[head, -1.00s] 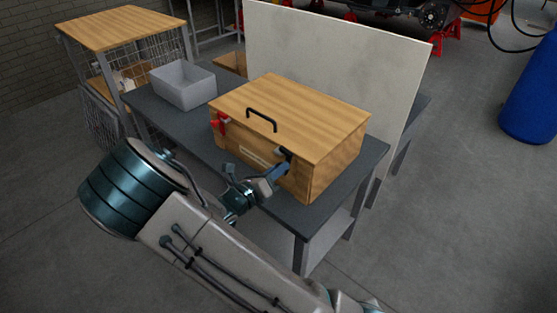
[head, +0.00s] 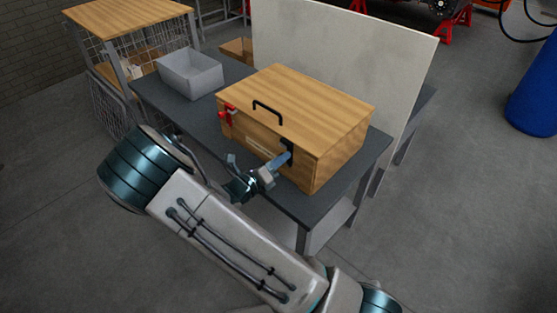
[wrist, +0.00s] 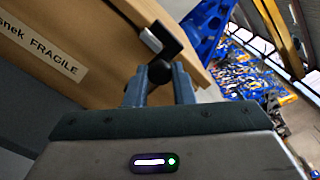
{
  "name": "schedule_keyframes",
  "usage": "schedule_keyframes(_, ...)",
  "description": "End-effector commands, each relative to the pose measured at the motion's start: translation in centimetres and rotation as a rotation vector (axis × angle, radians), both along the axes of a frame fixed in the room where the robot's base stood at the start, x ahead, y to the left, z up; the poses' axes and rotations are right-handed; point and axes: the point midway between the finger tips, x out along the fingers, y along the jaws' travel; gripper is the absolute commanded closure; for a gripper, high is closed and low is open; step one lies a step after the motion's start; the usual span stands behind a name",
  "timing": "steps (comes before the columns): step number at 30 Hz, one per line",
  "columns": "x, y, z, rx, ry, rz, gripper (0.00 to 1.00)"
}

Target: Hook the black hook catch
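The wooden box (head: 262,140) stands closed on the dark workbench. The black hook catch (head: 290,150) is on the right part of its front face. In the wrist view, the black hook catch (wrist: 171,40) has a bent arm and a pale piece beside it. My gripper (head: 284,161) is at the catch, reaching it from the front. In the wrist view, the two fingers of my gripper (wrist: 160,77) are a little apart, with a black part of the catch at their tips. I cannot tell whether they press on it. The fingers partly hide the catch in the head view.
A red catch (head: 228,114) is on the front's left part and a black handle (head: 268,110) on the lid. A grey bin (head: 190,75) stands left on the workbench (head: 205,125). A pale panel (head: 340,55) stands behind the box.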

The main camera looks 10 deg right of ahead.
Motion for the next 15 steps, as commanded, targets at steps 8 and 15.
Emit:
schedule_keyframes(8, 0.0, 0.0, -0.1, 0.001, 0.000, 0.001, 0.58)
schedule_keyframes(15, -0.7, 1.1, -0.1, 0.002, 0.000, 0.004, 0.58)
